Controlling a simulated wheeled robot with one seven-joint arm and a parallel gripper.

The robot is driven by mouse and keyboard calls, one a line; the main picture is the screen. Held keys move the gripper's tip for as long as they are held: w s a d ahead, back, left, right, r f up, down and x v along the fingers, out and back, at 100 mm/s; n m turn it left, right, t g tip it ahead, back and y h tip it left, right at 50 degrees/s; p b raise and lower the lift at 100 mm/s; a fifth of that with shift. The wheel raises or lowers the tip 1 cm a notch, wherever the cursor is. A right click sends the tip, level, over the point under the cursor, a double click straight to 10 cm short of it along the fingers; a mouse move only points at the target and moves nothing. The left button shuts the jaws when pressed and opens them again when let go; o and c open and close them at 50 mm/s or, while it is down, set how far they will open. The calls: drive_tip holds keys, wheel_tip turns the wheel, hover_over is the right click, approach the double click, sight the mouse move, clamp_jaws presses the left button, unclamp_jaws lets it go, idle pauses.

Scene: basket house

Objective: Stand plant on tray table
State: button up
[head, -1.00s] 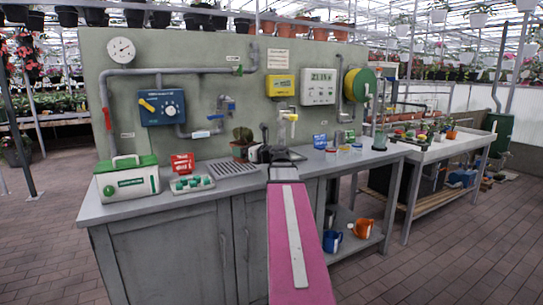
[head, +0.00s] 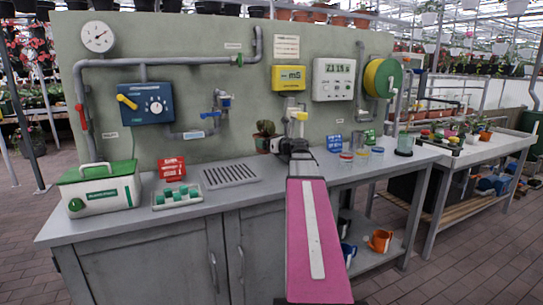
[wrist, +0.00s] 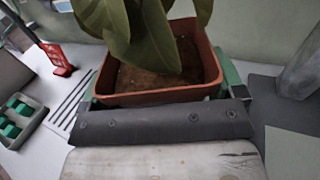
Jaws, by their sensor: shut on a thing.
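The plant is a leafy green one in a square terracotta pot (head: 262,145). It shows at the back of the grey counter, small and partly behind my gripper (head: 275,146). In the wrist view the pot (wrist: 155,98) sits upright between the green fingers of my gripper (wrist: 160,88), which is shut on it. Leaves (wrist: 135,25) hang over the soil. Whether the pot's base touches the counter is hidden. A pale tray-topped table (head: 468,158) stands to the right, beyond the counter's end.
The grey counter (head: 130,222) holds a green-lidded box (head: 100,188), a red sign (head: 172,168), a drain grid (head: 230,176) and small jars (head: 362,151). Several pots and a black tray (head: 440,139) stand on the right table. Pipes and valves (head: 222,103) line the back panel.

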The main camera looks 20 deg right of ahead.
drive_tip(key=w+d+f, duration=0.1)
drive_tip(key=w, duration=0.1)
drive_tip(key=w+d+f, duration=0.1)
drive_tip(key=w+f, duration=0.1)
drive_tip(key=w+d+f, duration=0.1)
drive_tip(key=w, duration=0.1)
drive_tip(key=shift+d+f, duration=0.15)
drive_tip(key=shift+d, duration=0.15)
drive_tip(key=shift+f, duration=1.95)
drive_tip(key=shift+f, duration=0.1)
drive_tip(key=o, duration=0.8)
drive_tip(key=shift+o, duration=0.2)
